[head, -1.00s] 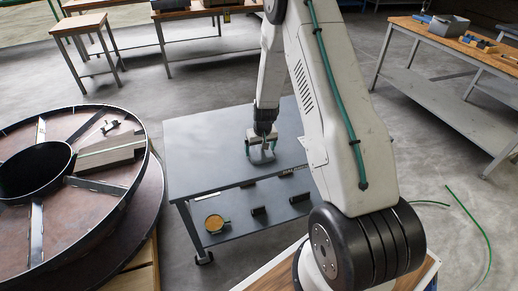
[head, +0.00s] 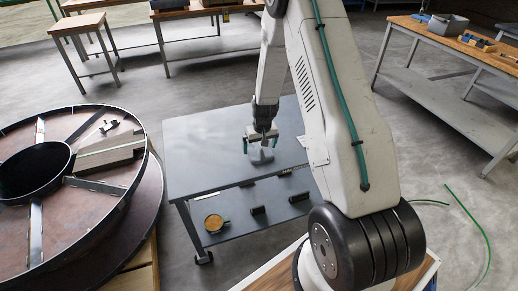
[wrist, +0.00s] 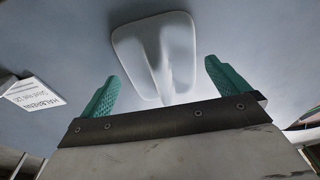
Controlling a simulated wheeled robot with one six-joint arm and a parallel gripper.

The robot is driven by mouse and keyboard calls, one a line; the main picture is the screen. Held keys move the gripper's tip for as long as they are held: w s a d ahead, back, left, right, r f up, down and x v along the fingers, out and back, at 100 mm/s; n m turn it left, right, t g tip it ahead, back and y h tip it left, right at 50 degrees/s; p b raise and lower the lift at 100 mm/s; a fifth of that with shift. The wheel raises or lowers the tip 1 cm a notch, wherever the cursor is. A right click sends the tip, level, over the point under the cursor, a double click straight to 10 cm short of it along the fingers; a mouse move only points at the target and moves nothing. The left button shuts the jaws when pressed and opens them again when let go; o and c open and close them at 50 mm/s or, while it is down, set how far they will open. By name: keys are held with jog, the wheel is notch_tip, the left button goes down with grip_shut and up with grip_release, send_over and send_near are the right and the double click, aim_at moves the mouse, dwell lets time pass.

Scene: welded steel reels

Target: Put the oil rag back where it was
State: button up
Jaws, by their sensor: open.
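A pale grey, folded cloth-like piece, which I take for the oil rag (head: 261,157), lies on the grey steel cart top (head: 205,150) near its front edge. The wrist view shows it as a smooth, ridged pale shape (wrist: 155,50) beyond and between my fingertips. My gripper (head: 262,134) is just above the rag, open and empty. In the wrist view its two green fingers (wrist: 160,80) stand wide apart, with a visible gap to the rag.
The cart's lower shelf holds a round tan-topped tin (head: 214,223) and small dark blocks (head: 258,211). A large steel reel (head: 35,215) stands at the left. Workbenches (head: 445,55) stand behind. A white printed label (wrist: 35,92) shows in the wrist view. The cart top's left part is clear.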

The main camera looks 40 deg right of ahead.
notch_tip(320, 180, up, 10)
jog(key=s+r, duration=0.1)
notch_tip(320, 180, up, 11)
send_over(261, 149)
jog(key=s+a, duration=0.4)
jog(key=a, duration=0.2)
jog(key=s+a+r+n, duration=0.2)
jog(key=s+a+r, duration=0.4)
jog(key=s+r, duration=0.3)
jog(key=s+a+r, duration=0.2)
jog(key=s, duration=0.4)
jog(key=s+a+r, duration=0.2)
jog(key=s+r, duration=0.1)
jog(key=s, duration=0.4)
jog(key=s+a+r+n, duration=0.1)
jog(key=s+a+r, duration=0.1)
jog(key=s, duration=0.4)
jog(key=shift+s+a+r, duration=0.25)
jog(key=shift+s+r, duration=0.1)
jog(key=shift+r, duration=0.1)
